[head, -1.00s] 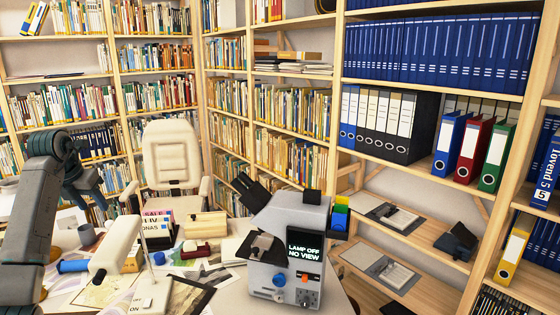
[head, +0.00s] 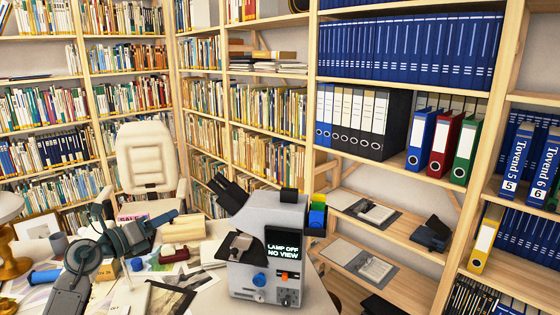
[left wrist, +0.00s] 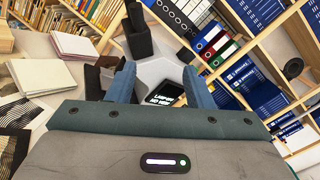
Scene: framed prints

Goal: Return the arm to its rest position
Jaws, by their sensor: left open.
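My left arm comes in at the lower left of the head view. Its gripper (head: 148,232) is above the cluttered desk, left of the grey microscope (head: 268,245), and appears apart from it. In the left wrist view, the two blue-grey fingers of the gripper (left wrist: 160,82) stand wide apart with nothing held between them. The microscope (left wrist: 155,72) shows beyond and between them, with its screen reading "LAMP OFF NO VIEW". My right gripper is in neither view.
The desk holds a blue roll (head: 43,277), a dark cup (head: 59,244), a red-brown item (head: 174,254) and prints (head: 170,300). A cream chair (head: 146,158) stands behind. Shelves with books and blue binders (head: 410,50) line the walls.

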